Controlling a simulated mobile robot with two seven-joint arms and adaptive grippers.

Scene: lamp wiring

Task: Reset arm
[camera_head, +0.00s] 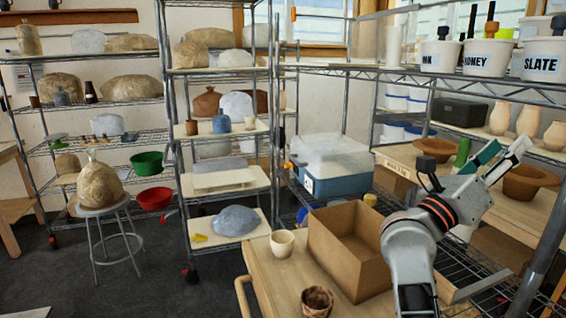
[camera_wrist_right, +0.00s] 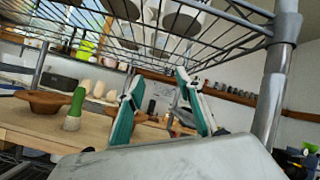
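My right arm comes up from the bottom right in the head view, and its gripper (camera_head: 504,155) is raised in front of the right shelf rack. In the right wrist view the two teal-lined fingers of the right gripper (camera_wrist_right: 159,78) stand apart with a clear gap and nothing between them. The fingers point up and away, below the wire shelf. My left gripper and arm are not in view.
A cardboard box (camera_head: 345,240), a cream cup (camera_head: 282,243) and a brown cup (camera_head: 317,301) are on the wooden cart.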

